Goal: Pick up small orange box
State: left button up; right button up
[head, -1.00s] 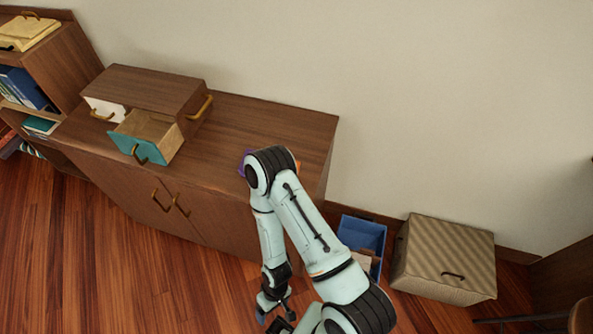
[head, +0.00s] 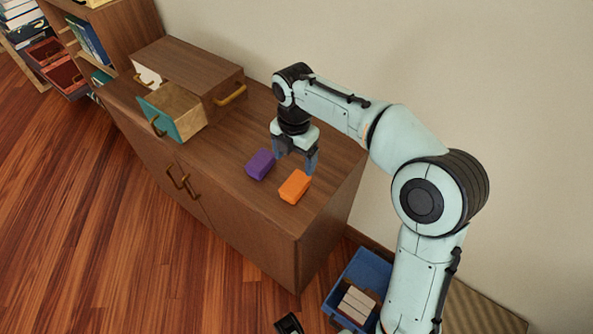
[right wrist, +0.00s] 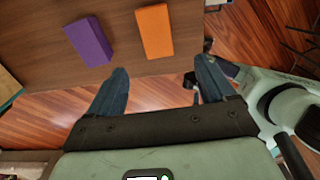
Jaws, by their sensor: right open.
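The small orange box (head: 295,187) lies on the wooden cabinet top near its right end. It also shows in the right wrist view (right wrist: 154,32), at the top, ahead of and between the fingers. My right gripper (head: 296,166) is open and empty, pointing down above the cabinet just behind the orange box and apart from it. Its two dark blue fingers also show in the right wrist view (right wrist: 163,82). A small purple box (head: 261,165) lies left of the orange box. My left gripper cannot be made out.
A blue bin (head: 365,268) stands on the floor to the right. A bookshelf (head: 125,30) is at upper left.

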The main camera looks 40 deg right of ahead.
jog(key=b, duration=0.2)
send_over(295, 183)
jog(key=f, duration=0.7)
jog(key=shift+s+a+f, duration=0.1)
jog(key=shift+s+f, duration=0.1)
jog(key=shift+s, duration=0.05)
jog(key=f, duration=0.5)
jog(key=shift+w+f+b, duration=0.2)
jog(key=shift+f+b, duration=0.1)
jog(key=shift+f, duration=0.1)
pick_arm(q)
jog(key=shift+w+d+f, duration=0.1)
jog(key=shift+w+f, duration=0.2)
jog(key=shift+f, duration=0.2)
jog(key=shift+w+d+f, duration=0.1)
jog(key=shift+w+f, duration=0.2)
jog(key=shift+f, duration=0.2)
pick_arm(e)
jog(key=c, duration=1)
